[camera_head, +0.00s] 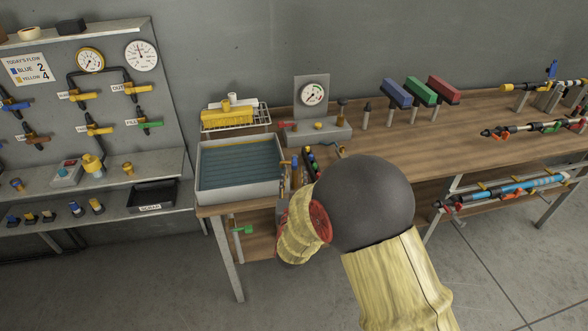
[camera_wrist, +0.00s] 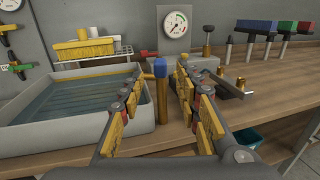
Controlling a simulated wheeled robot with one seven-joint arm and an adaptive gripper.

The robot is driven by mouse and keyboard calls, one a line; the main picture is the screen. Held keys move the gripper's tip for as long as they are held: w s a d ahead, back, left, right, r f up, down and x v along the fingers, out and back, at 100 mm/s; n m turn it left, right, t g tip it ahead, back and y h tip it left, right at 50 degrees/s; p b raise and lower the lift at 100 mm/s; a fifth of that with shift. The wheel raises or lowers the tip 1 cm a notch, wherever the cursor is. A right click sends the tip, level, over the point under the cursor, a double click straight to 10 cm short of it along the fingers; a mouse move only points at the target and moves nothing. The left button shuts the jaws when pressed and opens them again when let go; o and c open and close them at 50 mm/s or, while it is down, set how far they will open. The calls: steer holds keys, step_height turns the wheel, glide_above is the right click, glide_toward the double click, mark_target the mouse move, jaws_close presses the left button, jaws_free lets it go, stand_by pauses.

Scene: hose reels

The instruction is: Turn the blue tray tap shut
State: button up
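The grey tray (camera_wrist: 92,137) holds bluish water and stands on the wooden bench at left in the wrist view. The tray also shows in the head view (camera_head: 238,197). My gripper (camera_wrist: 160,78) is open, with yellow-padded fingers on either side of the tap. I see gaps beside the tap, but cannot tell its depth relative to the fingertips. In the head view my wrist and arm largely hide the gripper.
A pressure gauge (camera_wrist: 175,22) on a grey panel stands behind the tap. A rack with a yellow block (camera_wrist: 85,54) is behind the tray. Blue, green and red blocks (camera_head: 398,93) stand on posts to the right. The bench (camera_head: 480,155) has bare wood between them and the bench front.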

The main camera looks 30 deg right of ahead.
mark_target(294, 169)
steer(key=shift+b+x, duration=0.5)
steer(key=shift+x, duration=2.1)
steer(key=c, duration=0.3)
jaws_close()
